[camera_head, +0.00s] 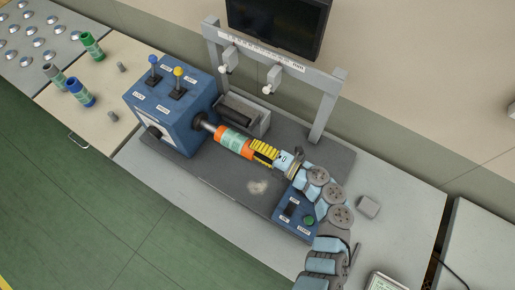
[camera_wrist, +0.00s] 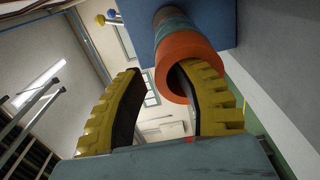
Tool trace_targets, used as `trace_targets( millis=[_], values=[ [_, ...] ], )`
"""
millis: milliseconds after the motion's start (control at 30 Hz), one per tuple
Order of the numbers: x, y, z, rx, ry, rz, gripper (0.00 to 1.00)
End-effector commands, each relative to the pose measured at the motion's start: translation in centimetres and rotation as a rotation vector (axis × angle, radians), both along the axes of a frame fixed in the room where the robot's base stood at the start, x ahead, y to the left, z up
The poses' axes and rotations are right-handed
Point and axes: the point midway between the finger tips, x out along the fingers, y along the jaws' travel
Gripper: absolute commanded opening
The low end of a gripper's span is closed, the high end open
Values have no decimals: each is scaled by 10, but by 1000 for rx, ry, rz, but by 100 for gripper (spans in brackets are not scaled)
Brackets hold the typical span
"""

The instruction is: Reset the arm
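My gripper (camera_head: 263,153) has yellow ribbed fingers and is at the free end of the roll on the machine's spindle. In the wrist view the fingers (camera_wrist: 150,48) stand apart with nothing clearly held between them. The orange end of the roll (camera_wrist: 190,55) is just ahead, and one finger overlaps its open bore; I cannot tell whether it touches. In the head view the roll (camera_head: 236,142), orange with a green label band, sits on the spindle (camera_head: 204,124). My arm reaches in from the lower right.
The blue machine box (camera_head: 170,108) carries a blue lever (camera_head: 153,61) and a yellow lever (camera_head: 178,72). A grey frame (camera_head: 327,104) stands behind the roll. A blue panel (camera_head: 295,212) with a green button lies by my arm. Green and blue spools (camera_head: 91,45) stand far left.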

Motion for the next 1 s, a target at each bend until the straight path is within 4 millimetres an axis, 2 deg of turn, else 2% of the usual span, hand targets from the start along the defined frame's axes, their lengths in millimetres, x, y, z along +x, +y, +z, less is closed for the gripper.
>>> trace_targets(
  millis=[300, 400, 433, 1000],
  values=[
    [0, 1, 0, 0, 0, 0, 34],
    [0, 0, 0, 0, 0, 0, 5],
    [0, 1, 0, 0, 0, 0, 0],
    [1, 0, 2, 1, -2, 0, 0]
  ],
)
